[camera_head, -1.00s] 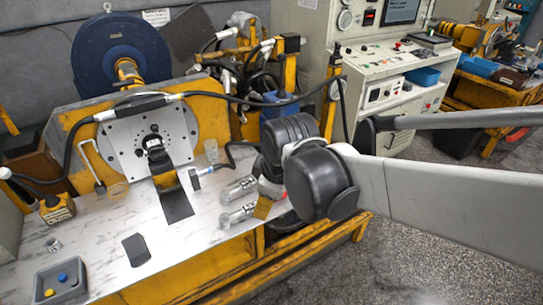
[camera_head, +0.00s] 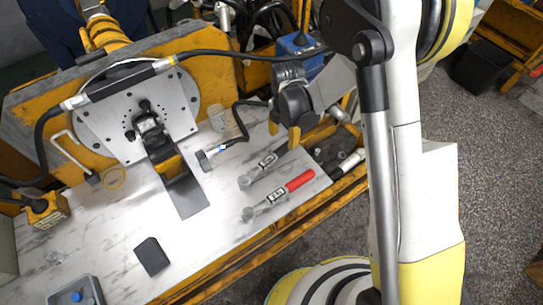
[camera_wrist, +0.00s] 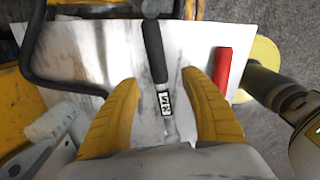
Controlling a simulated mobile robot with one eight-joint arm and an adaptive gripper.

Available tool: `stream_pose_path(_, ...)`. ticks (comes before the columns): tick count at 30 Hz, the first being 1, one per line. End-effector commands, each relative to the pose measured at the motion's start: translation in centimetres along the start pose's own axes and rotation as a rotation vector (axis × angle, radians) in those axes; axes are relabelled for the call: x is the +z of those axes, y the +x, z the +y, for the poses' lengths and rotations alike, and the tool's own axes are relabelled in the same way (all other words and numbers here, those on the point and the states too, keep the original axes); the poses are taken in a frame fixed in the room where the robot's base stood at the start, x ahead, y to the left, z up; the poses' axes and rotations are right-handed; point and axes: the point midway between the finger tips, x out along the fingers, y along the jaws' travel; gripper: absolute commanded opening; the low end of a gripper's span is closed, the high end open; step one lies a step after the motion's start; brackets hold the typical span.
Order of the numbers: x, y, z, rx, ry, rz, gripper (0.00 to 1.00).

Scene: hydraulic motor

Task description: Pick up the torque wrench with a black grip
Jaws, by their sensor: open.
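The torque wrench with a black grip (camera_head: 257,171) lies on the white worktop in the head view, its metal head toward the lower left; my gripper hides part of its grip. In the wrist view its black grip (camera_wrist: 154,50) runs up from the labelled shaft, between the lines of my two yellow fingers. My gripper (camera_wrist: 160,82) is open and empty, with a finger on each side of the wrench. My gripper also shows over the wrench in the head view (camera_head: 284,130). I cannot tell the height gap.
A second torque wrench with a red grip (camera_head: 290,188) lies close beside it, also right of it in the wrist view (camera_wrist: 222,72). A black cable (camera_head: 241,122) and a clear cup (camera_head: 217,117) are near. A dark block (camera_head: 152,256) lies left on the worktop.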

Motion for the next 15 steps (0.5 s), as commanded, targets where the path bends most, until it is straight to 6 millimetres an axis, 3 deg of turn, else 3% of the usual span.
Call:
stream_pose_path(3, 0.1, 2.3, 0.1, 0.001, 0.001, 0.000, 0.53)
stream_pose_path(8, 0.1, 3.5, 0.1, 0.001, 0.002, -0.001, 0.53)
stream_pose_path(15, 0.1, 7.2, 0.2, 0.001, 0.003, 0.000, 0.53)
